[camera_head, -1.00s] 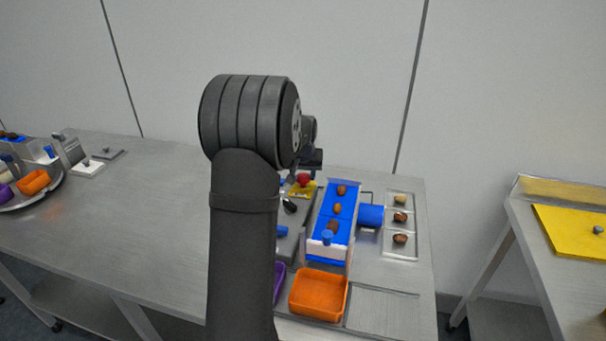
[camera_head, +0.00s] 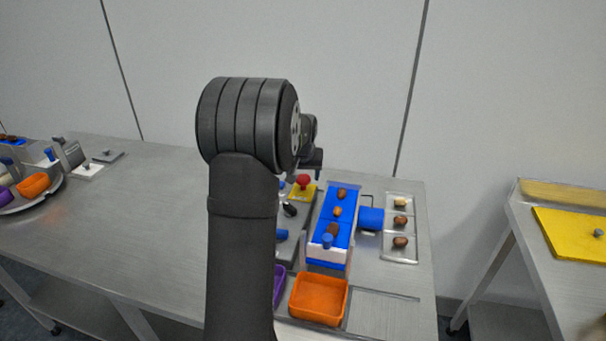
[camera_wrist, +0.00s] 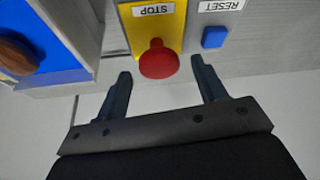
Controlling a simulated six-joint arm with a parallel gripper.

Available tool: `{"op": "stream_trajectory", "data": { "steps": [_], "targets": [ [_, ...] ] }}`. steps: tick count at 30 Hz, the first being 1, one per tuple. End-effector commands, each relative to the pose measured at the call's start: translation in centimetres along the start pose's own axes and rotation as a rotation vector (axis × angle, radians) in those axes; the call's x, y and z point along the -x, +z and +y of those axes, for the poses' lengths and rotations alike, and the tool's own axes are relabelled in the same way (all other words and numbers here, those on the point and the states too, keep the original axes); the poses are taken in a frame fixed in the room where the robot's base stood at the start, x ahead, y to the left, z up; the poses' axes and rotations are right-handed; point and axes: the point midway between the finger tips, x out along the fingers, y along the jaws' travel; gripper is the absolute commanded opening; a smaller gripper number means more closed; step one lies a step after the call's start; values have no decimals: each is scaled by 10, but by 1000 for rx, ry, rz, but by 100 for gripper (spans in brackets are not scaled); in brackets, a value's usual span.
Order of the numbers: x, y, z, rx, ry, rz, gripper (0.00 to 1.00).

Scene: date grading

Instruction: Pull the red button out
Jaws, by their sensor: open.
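The red button (camera_wrist: 159,62) is a mushroom shape on a yellow plate (camera_wrist: 176,24) marked STOP. In the wrist view it sits between and just beyond the tips of my gripper (camera_wrist: 162,80). The two dark fingers are apart, one on each side of the button, with nothing between them that they grip.
A blue button (camera_wrist: 214,37) marked RESET is right of the stop plate in the wrist view. A blue belt (camera_head: 344,210) carries dates. A tray (camera_head: 413,251) with dates stands right of it, and an orange bin (camera_head: 346,299) in front.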

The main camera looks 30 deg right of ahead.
Motion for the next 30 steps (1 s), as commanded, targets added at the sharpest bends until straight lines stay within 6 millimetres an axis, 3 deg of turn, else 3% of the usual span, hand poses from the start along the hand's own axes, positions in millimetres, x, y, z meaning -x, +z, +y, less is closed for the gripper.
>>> {"op": "stream_trajectory", "data": {
  "steps": [5, 8, 21, 30],
  "targets": [
    [16, -1, 0, 0, 0, 2, 65],
    [36, -1, 0, 0, 0, 4, 65],
    [140, -1, 0, 0, 1, 4, 65],
    [172, 0, 0, 0, 0, 2, 65]
  ]
}}
